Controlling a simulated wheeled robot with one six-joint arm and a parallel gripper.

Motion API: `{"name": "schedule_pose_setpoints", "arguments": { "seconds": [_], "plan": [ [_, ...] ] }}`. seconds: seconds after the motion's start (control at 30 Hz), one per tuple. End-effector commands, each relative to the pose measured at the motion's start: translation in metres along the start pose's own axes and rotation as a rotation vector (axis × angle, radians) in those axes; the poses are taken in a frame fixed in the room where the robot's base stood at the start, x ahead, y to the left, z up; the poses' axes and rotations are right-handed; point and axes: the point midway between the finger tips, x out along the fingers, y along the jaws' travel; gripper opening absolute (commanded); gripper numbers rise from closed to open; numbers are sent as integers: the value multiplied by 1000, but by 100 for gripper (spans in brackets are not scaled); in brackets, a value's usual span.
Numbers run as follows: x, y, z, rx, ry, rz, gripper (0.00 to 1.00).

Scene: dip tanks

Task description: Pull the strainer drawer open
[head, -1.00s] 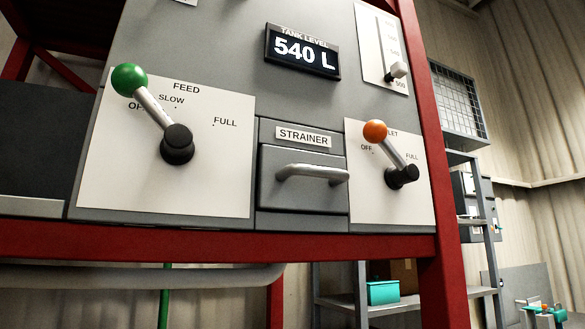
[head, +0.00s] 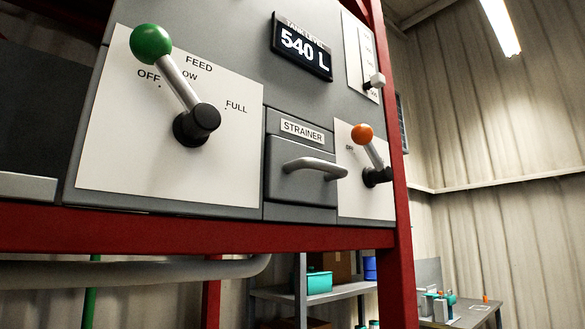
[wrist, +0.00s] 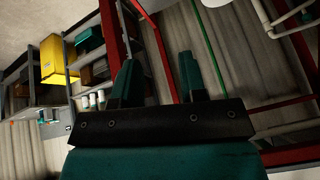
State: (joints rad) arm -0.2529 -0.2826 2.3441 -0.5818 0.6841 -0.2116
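The strainer drawer (head: 300,190) is a grey front with a bar handle (head: 315,167), below a "STRAINER" label, between the feed and outlet panels in the head view. It looks shut, its front about level with the panel around it. My gripper (wrist: 157,80) shows only in the wrist view, its two teal fingers apart with nothing between them. It faces the red frame and shelving. Neither drawer nor handle can be made out in the wrist view, and the gripper is out of the head view.
The green-knobbed feed lever (head: 151,45) sticks out left of the drawer. The orange-knobbed outlet lever (head: 362,134) sticks out close on its right. A red beam (head: 180,237) runs below the panel. Shelves with a teal bin (head: 319,283) and a workbench (head: 470,313) stand behind.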

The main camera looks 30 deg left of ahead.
Motion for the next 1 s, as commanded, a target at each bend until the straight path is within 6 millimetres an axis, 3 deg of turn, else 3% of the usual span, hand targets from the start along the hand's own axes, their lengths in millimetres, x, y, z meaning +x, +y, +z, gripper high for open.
{"name": "schedule_pose_setpoints", "arguments": {
  "seconds": [0.03, 0.1, 0.2, 0.33, 0.5, 0.6, 0.7, 0.87, 1.0],
  "plan": [
    [-19, 5, -39, -146, 91, 24, 39],
    [-52, 6, -94, -395, 226, 71, 39],
    [-108, -5, -162, -768, 403, 173, 39],
    [-179, -33, -222, -1202, 575, 341, 39],
    [-240, -68, -255, -1585, 693, 529, 39],
    [-257, -79, -261, -1695, 719, 591, 39],
    [-260, -85, -266, -1735, 731, 611, 39],
    [-247, -89, -281, -1738, 733, 608, 39],
    [-227, -95, -303, -1737, 733, 605, 39]
  ]
}}
